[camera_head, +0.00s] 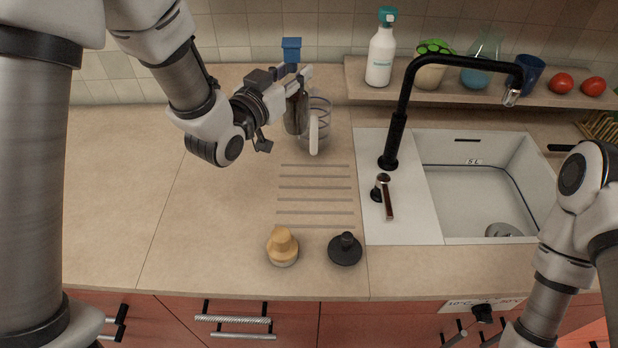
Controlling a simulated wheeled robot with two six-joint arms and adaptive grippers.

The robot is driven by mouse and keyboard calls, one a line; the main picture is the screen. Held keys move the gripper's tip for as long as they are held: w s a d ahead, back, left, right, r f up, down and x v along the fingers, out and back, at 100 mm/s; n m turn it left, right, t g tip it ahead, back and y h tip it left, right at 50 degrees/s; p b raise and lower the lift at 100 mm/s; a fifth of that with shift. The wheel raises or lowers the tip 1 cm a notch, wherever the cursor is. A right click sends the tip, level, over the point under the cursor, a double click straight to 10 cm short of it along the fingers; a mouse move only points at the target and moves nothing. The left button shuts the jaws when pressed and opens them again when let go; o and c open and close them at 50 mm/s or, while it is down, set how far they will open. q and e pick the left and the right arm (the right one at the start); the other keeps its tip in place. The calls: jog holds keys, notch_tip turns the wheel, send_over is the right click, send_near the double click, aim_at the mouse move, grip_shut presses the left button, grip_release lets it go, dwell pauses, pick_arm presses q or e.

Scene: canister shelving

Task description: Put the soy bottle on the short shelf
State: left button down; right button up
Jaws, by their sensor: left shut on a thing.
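The soy bottle is dark brown (296,116) with a blue cap (291,43), and stands roughly upright at the back of the counter. My left gripper (292,88) is shut on it below the cap; the fingers hide part of the bottle. I cannot tell whether its base touches the counter. The wooden shelf (440,97) runs along the tiled wall at the back right, to the right of the bottle. My right arm shows at the right edge, but its gripper is out of view.
A clear jug (318,108) with a pale handle is close beside the bottle. The shelf holds a white bottle (381,55), a patterned pot (431,72), a blue cup (527,72) and tomatoes (561,83). A tall black faucet (402,105) rises before the shelf, by the sink (402,215).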

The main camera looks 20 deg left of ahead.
aim_at(287, 127)
pick_arm(q)
jog(key=shift+w+a+f+b, duration=0.15)
jog(key=shift+w+f+b, duration=0.35)
jog(key=shift+f+b, duration=0.3)
jog(key=f+b, duration=0.8)
jog(key=shift+s+f+b, duration=0.25)
jog(key=shift+f+b, duration=0.05)
jog(key=shift+f, duration=0.05)
jog(key=shift+s+f, duration=0.1)
jog(key=shift+f, duration=0.25)
notch_tip(287, 127, down, 9)
jog(key=p, duration=0.1)
jog(key=shift+f, duration=0.15)
jog(key=c, duration=0.8)
grip_release()
